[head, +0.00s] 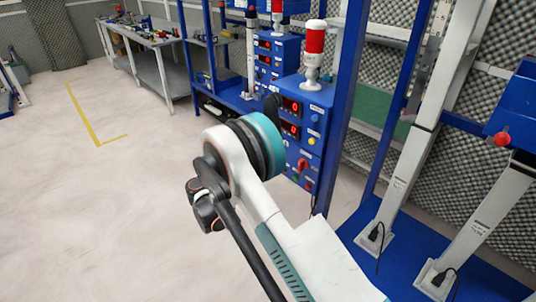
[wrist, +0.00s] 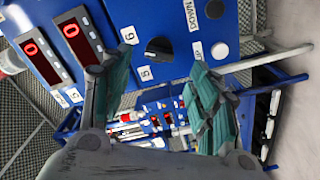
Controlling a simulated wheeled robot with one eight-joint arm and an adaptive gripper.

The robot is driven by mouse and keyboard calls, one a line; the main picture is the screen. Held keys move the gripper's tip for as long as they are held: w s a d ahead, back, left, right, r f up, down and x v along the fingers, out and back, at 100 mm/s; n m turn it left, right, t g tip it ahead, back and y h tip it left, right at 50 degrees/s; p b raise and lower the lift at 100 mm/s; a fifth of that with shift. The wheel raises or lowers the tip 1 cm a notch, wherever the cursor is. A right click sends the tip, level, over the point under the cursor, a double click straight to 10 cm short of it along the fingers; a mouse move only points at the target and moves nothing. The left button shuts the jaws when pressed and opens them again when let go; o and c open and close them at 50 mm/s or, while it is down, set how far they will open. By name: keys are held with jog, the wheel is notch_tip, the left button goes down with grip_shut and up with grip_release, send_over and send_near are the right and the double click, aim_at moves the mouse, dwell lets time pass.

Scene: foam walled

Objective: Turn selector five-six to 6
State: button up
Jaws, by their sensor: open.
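In the wrist view a black round knob (wrist: 158,48) sits on a blue panel (wrist: 185,18), with white labels reading 6 and 5 beside it; I take it as selector five-six. Which label it points to is too small to tell. My gripper (wrist: 158,68) is open, its two teal-padded fingers spread to either side below the knob in the picture. The fingers appear empty, and I cannot tell whether they touch the panel. In the head view the blue control box (head: 312,120) is partly hidden behind my arm, and the gripper fingers are not clearly seen.
Two red displays showing 0 (wrist: 70,27) are on the panel, with a DOWN label, a dark button (wrist: 214,9) and a pale button (wrist: 220,50) beside the knob. A red-and-white beacon (head: 315,45) tops the box. A blue post (head: 345,100) stands close right. Floor at left is clear.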

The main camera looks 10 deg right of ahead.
jog(key=shift+v, duration=2.65)
jog(key=shift+r, duration=0.1)
